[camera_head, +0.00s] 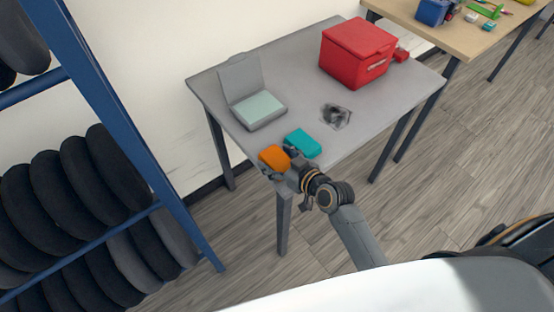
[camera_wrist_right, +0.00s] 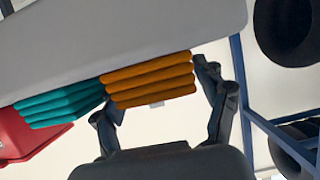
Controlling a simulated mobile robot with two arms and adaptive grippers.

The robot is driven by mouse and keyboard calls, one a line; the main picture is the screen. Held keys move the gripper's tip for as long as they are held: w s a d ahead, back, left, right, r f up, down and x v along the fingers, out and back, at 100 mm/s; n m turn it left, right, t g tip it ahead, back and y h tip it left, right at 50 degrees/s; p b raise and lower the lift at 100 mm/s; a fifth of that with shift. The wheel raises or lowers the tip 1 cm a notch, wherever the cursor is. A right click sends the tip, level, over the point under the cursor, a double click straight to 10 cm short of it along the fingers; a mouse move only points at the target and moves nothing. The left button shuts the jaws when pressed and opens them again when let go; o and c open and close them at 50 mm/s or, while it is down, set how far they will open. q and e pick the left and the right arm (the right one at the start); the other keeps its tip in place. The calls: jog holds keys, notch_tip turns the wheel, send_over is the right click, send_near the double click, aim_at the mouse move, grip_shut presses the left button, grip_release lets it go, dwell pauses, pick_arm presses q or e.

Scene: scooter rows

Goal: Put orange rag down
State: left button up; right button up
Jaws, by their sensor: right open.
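The orange rag (camera_head: 274,157) is a folded stack at the near left corner of the grey table (camera_head: 300,75). It also shows in the right wrist view (camera_wrist_right: 150,80), where it touches the tabletop. My right gripper (camera_head: 278,169) is at the rag, with its fingers open on either side of it; they also show in the right wrist view (camera_wrist_right: 165,105). Part of the rag is hidden by the gripper in the head view. My left gripper is not in view.
A folded teal rag (camera_head: 303,143) lies right beside the orange one. A grey open case (camera_head: 262,112), a crumpled dark rag (camera_head: 336,116) and a red box (camera_head: 357,52) stand on the table. A blue rack (camera_head: 130,130) with tyres is at the left.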

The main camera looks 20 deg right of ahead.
jog(key=c, duration=0.9)
jog(key=shift+r, duration=0.1)
